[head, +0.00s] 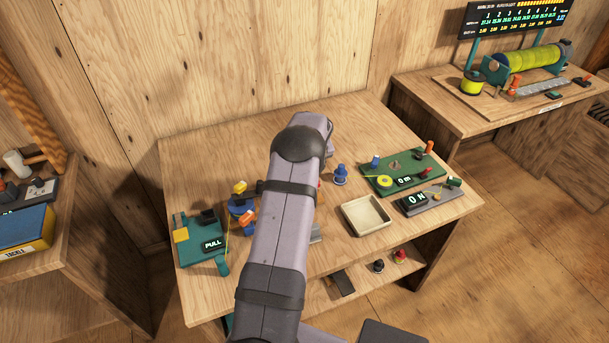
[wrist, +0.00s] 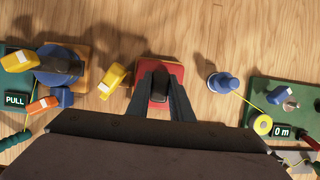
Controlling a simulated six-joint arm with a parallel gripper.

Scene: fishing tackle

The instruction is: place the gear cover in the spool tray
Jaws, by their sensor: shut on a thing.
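In the wrist view my gripper (wrist: 160,97) is shut on a small dark piece, which I take to be the gear cover (wrist: 158,86). The piece is at the middle of a red block (wrist: 173,72); I cannot tell whether it is resting on it or lifted clear. In the head view my arm hides the gripper and the held piece. The spool tray (head: 349,220) is a shallow, square, cream tray on the table, right of my arm. Its visible inside looks empty.
A blue spool (head: 340,175) stands behind the tray. A green board (head: 408,179) and a grey unit (head: 430,203) lie to its right. Left of my arm are a teal PULL device (head: 192,250), a blue reel (wrist: 63,60) and yellow and orange pieces.

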